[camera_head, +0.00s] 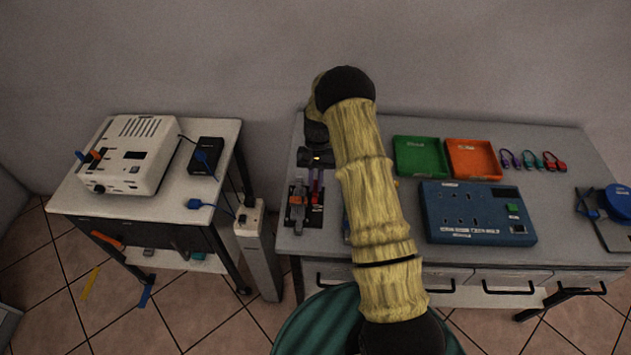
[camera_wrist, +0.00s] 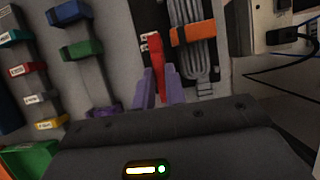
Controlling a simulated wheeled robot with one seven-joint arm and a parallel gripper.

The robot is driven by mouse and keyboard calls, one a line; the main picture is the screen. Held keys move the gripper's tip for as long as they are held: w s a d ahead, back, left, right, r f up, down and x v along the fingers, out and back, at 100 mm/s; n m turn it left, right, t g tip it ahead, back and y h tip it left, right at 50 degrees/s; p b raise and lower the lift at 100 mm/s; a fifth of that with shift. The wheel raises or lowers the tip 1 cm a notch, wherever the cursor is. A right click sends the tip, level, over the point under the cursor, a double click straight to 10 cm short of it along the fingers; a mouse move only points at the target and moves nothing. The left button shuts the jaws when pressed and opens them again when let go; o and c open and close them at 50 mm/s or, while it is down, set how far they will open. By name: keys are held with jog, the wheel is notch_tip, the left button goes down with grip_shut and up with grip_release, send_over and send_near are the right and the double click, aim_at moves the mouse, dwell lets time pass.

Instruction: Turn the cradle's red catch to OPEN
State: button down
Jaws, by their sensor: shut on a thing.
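The cradle's red catch (camera_wrist: 156,52) is a long red lever in the wrist view. It stands roughly upright in the picture, beside small white labels (camera_wrist: 145,48) too small to read. My gripper's (camera_wrist: 157,78) two purple fingers close on its lower part, one on each side. To the right, the cradle holds a looped grey cable (camera_wrist: 200,62) under an orange clip (camera_wrist: 193,33). In the head view, the cradle (camera_head: 297,208) lies at the left end of the right-hand table, with my gripper (camera_head: 317,176) over its right side.
Green (camera_head: 420,155) and orange (camera_head: 474,160) trays, a blue socket panel (camera_head: 477,212) and several coloured cables stand farther right. A white device (camera_head: 128,153) and a black box (camera_head: 205,157) sit on the left table. A gap separates the tables. My arm hides part of the right table.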

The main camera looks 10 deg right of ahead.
jog(key=shift+a, duration=0.1)
jog(key=c, duration=1.4)
grip_release()
jog(key=shift+c, duration=0.2)
jog(key=shift+r, duration=0.1)
jog(key=b+v, duration=0.2)
jog(key=v, duration=1.5)
jog(key=shift+w, duration=0.15)
jog(key=shift+r, duration=0.1)
